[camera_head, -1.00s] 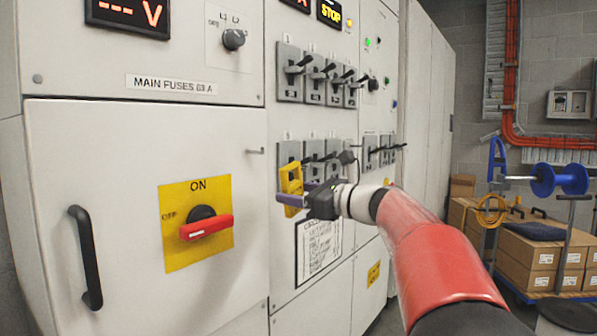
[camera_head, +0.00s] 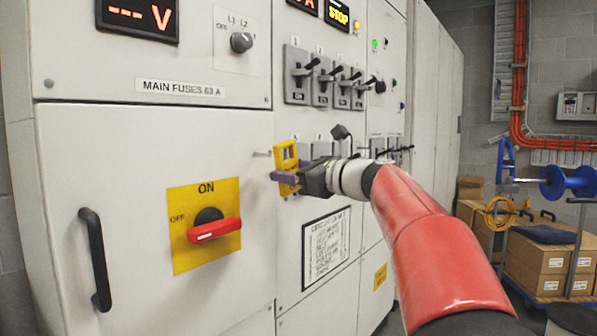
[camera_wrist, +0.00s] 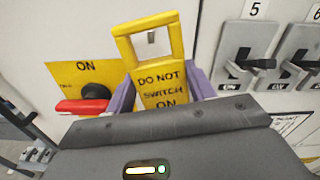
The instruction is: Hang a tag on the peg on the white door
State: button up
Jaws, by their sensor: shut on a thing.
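My gripper (camera_head: 285,177) is shut on a yellow tag (camera_head: 287,157), with its purple fingers on both sides of the tag's lower part. In the wrist view the tag (camera_wrist: 160,88) reads "DO NOT SWITCH ON" and has an open frame at its top. The small peg (camera_head: 262,153) sticks out near the upper right of the white door (camera_head: 130,270), just left of the tag's top in the head view. In the wrist view a small grey piece (camera_wrist: 151,37), seemingly the peg, shows through the tag's opening. I cannot tell whether tag and peg touch.
A red-handled switch (camera_head: 214,230) on a yellow plate and a black door handle (camera_head: 97,258) stand out from the door. Rows of breaker levers (camera_head: 322,79) are right of it. A trolley with boxes (camera_head: 545,262) stands at the far right.

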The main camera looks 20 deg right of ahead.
jog(key=shift+w+a+f+p, duration=0.1)
jog(key=shift+w+a+f, duration=0.15)
jog(key=shift+w+a, duration=0.45)
jog(key=shift+w+a+f+p, duration=0.1)
jog(key=shift+w+a+f, duration=0.25)
jog(key=shift+w, duration=0.55)
jog(key=shift+w+a+f+p, duration=0.1)
jog(key=shift+w+a+f, duration=0.05)
jog(key=shift+w+a, duration=0.6)
jog(key=shift+d, duration=0.1)
jog(key=o, duration=1.1)
jog(key=shift+c, duration=0.2)
